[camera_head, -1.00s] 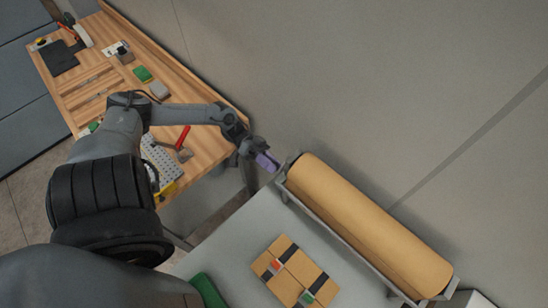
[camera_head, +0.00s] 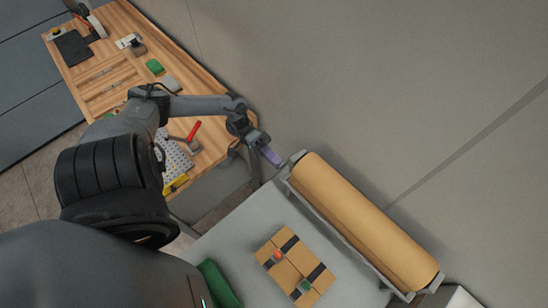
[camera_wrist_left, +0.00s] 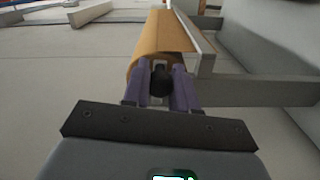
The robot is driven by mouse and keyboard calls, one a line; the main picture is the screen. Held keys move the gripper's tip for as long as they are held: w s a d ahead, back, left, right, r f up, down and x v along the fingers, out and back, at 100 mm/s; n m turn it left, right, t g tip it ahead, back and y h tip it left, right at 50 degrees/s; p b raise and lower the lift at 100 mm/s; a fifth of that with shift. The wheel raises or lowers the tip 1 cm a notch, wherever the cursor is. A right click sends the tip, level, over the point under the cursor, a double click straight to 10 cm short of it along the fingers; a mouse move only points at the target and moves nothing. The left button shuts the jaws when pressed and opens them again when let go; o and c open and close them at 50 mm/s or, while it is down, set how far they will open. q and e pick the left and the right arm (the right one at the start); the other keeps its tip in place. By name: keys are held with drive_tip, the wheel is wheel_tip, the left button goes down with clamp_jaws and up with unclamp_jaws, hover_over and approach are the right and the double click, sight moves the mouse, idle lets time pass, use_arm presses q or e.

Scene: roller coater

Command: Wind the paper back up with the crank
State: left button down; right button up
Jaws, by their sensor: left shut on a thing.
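The brown paper roll (camera_head: 365,222) lies in a grey holder (camera_head: 345,238) along the back edge of the grey table. In the head view my left gripper (camera_head: 271,156), with purple fingers, is at the roll's left end. In the left wrist view the gripper (camera_wrist_left: 161,88) is shut on a dark round knob, which I take as the crank handle (camera_wrist_left: 160,80). The roll (camera_wrist_left: 160,40) shows just beyond it, end-on. The rest of the crank is hidden behind the fingers. My right gripper is not in view.
A taped cardboard box (camera_head: 294,265) lies on the grey table (camera_head: 235,235), with a green item (camera_head: 218,283) to its left. A wooden workbench (camera_head: 205,88) with tools stands at the upper left. A wall is behind the roll.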

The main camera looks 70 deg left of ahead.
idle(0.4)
use_arm(q)
drive_tip(key=c, duration=0.9)
unclamp_jaws()
drive_tip(key=shift+s+a, duration=0.1)
drive_tip(key=shift+a, duration=0.05)
drive_tip(key=b+v, duration=0.7)
drive_tip(key=v, duration=0.3)
drive_tip(key=shift+s+a+r, duration=0.1)
drive_tip(key=shift+a, duration=0.15)
